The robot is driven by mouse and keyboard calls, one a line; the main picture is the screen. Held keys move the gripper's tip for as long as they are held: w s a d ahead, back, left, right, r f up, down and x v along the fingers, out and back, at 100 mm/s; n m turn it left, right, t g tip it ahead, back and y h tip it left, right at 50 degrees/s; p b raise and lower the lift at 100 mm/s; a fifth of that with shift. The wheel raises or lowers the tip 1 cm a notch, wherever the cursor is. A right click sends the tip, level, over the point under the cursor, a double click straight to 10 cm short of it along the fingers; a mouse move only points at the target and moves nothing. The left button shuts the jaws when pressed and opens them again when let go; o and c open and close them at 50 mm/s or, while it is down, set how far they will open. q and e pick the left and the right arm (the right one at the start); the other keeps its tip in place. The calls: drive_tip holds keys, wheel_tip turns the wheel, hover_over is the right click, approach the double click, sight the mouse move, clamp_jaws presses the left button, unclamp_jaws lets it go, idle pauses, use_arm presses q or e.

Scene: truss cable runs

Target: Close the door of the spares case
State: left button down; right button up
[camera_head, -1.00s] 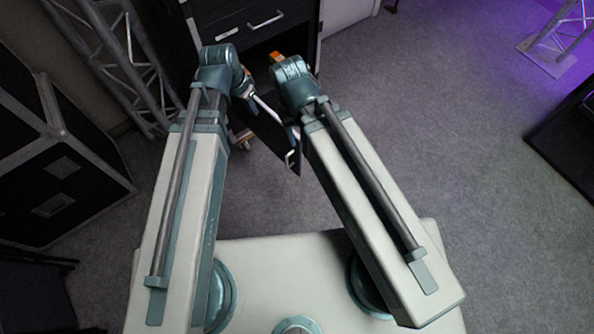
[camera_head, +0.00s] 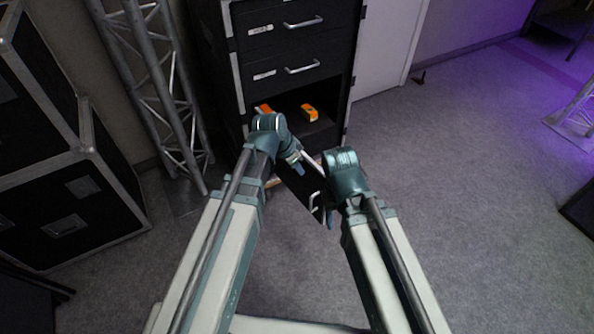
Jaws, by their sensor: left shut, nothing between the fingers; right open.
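The spares case is a black cabinet (camera_head: 296,50) with drawers above an open lower compartment. Its door (camera_head: 296,188) is a dark panel standing open, angled out toward me, with a pale handle (camera_head: 314,203) on it. My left gripper (camera_head: 295,157) is at the door's upper edge, in front of the compartment. It is shut with nothing in it, and its fingertips are hard to make out; I cannot tell whether it touches the door. My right gripper (camera_head: 331,216) is open beside the door's right end, near the handle, and is mostly hidden behind its own wrist.
Orange and yellow items (camera_head: 309,112) lie inside the compartment. A metal truss (camera_head: 160,90) stands left of the case, and black flight cases (camera_head: 65,195) are at the far left. A white panel (camera_head: 385,45) is right of the case.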

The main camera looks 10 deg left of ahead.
sight(313, 169)
use_arm(q)
drive_tip(key=shift+w+d+f+b, duration=0.95)
drive_tip(key=shift+w+d+f, duration=0.15)
drive_tip(key=shift+f, duration=0.15)
drive_tip(key=shift+w+d+f+b, duration=0.95)
drive_tip(key=shift+d+f, duration=0.15)
drive_tip(key=shift+f, duration=0.1)
